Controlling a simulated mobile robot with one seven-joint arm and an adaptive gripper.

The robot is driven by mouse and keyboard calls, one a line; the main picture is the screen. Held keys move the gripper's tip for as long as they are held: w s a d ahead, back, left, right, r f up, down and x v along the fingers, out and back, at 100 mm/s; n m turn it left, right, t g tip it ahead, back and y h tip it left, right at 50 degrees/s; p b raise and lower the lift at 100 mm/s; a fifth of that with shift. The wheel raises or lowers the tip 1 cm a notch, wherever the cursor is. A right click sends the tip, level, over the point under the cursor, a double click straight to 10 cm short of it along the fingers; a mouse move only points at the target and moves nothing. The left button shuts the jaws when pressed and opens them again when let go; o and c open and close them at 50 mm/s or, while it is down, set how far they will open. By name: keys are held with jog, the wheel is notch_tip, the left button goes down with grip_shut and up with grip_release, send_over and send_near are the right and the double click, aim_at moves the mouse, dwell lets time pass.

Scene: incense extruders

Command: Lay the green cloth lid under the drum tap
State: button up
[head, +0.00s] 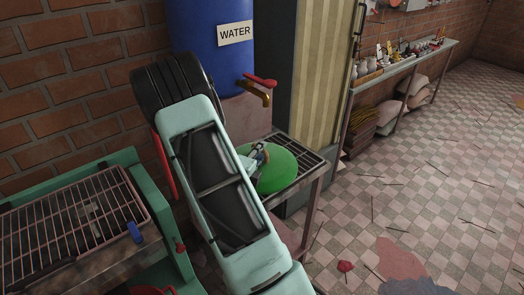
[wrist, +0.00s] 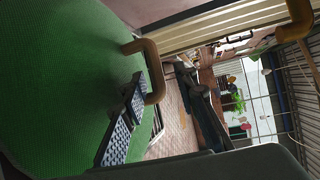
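The green cloth lid (head: 279,171) is a round disc over the grated metal stand (head: 312,166), below the brass tap (head: 257,92) of the blue drum (head: 212,35). I cannot tell whether it rests on the grate or is held just above it. My gripper (head: 258,155) is at its upper left part. In the wrist view the lid (wrist: 55,85) fills the left side, with a brown curved handle (wrist: 153,62) rising from it. My textured finger pads (wrist: 126,118) are right at this handle and partly cover it. Whether they grip it is unclear.
A green-framed grill rack (head: 75,225) stands at the left. A shelf table (head: 405,65) with small items runs along the right wall. The tiled floor has scattered sticks, a red object (head: 345,267) and dark stains. My arm covers part of the stand.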

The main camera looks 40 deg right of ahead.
jog(key=v, duration=1)
jog(key=shift+a+b, duration=0.1)
jog(key=shift+b, duration=0.25)
